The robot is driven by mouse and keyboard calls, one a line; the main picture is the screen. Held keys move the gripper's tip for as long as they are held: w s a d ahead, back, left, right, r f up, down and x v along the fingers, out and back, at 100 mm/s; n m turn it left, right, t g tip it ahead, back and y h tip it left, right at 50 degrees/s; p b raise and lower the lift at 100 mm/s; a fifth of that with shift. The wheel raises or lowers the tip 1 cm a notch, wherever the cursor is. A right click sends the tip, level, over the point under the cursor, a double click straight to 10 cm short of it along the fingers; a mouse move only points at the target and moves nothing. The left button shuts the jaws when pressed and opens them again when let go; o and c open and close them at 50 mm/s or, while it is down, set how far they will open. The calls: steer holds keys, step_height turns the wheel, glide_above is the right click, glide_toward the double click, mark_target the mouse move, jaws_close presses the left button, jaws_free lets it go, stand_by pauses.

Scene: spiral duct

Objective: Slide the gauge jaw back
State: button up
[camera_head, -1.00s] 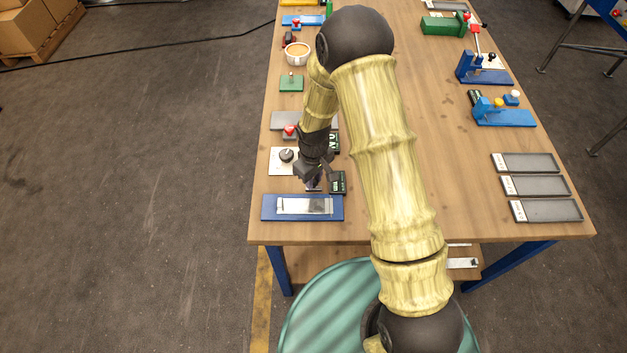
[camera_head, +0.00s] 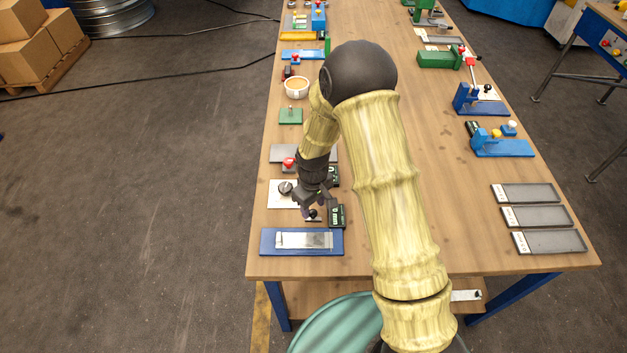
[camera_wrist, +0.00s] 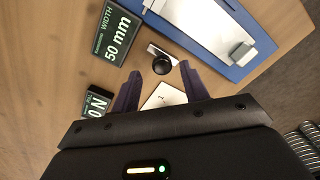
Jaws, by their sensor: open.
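A black round knob (camera_wrist: 162,65) on a thin pale metal piece lies beside the blue base plate (camera_wrist: 262,45). I take it to be the gauge's slide, but the jaw itself is not clear. A dark "WIDTH 50 mm" display (camera_wrist: 117,33) stands to its left in the wrist view. The blue plate (camera_head: 265,244) carries a flat silver strip (camera_head: 303,240) with a pale block (camera_wrist: 241,53) at one end. My gripper (camera_wrist: 160,72) is open, its fingertips on either side of the knob in the picture; contact cannot be told. In the head view, my gripper (camera_head: 312,208) is just behind the blue plate.
A second dark display (camera_wrist: 97,101) and a white plate with a round knob (camera_head: 285,188) are close by. A red-knobbed fixture (camera_head: 289,163) stands farther back. Grey trays (camera_head: 545,216) lie at the right.

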mark_target(314, 210)
step_height(314, 210, up, 16)
steer(key=b, duration=0.2)
steer(key=shift+d, duration=0.1)
stand_by(0.5)
steer(key=s+d+r+m+t, duration=0.1)
steer(key=s+d+m+t, duration=0.1)
steer(key=s+d+m, duration=0.6)
steer(key=s+d, duration=0.5)
steer(key=s, duration=0.1)
steer(key=shift+s+r+m+t, duration=0.2)
steer(key=shift+r+m+t, duration=0.1)
steer(key=shift+r, duration=0.1)
